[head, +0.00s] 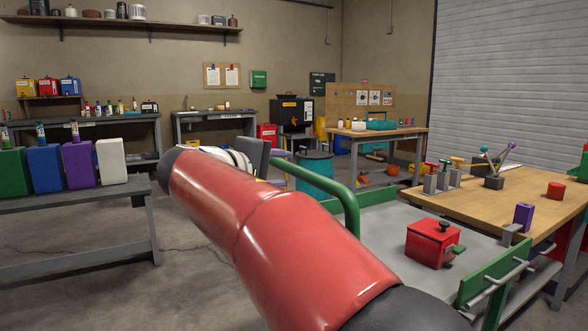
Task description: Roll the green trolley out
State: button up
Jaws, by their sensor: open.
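The green trolley stands at the lower right, with a green tubular handle (346,200), a grey deck (385,232) and a green end panel (480,283) with a pale bar on it. A red box (433,243) with a black knob and a green lever sits on the deck. My red arm crosses in front of the trolley from the lower right to the upper left and hides its near left part. The trolley's wheels are hidden.
A wooden table (482,197) stands close along the trolley's right side, with a purple block (523,215) near its edge. A teal drum (313,172) stands behind the handle. A grey bench (85,196) with several coloured cans is at left. Concrete floor (190,275) between is clear.

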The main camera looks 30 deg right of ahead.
jog(key=x, duration=0.6)
jog(key=shift+d+f, duration=0.1)
jog(key=shift+c, duration=0.2)
grip_shut()
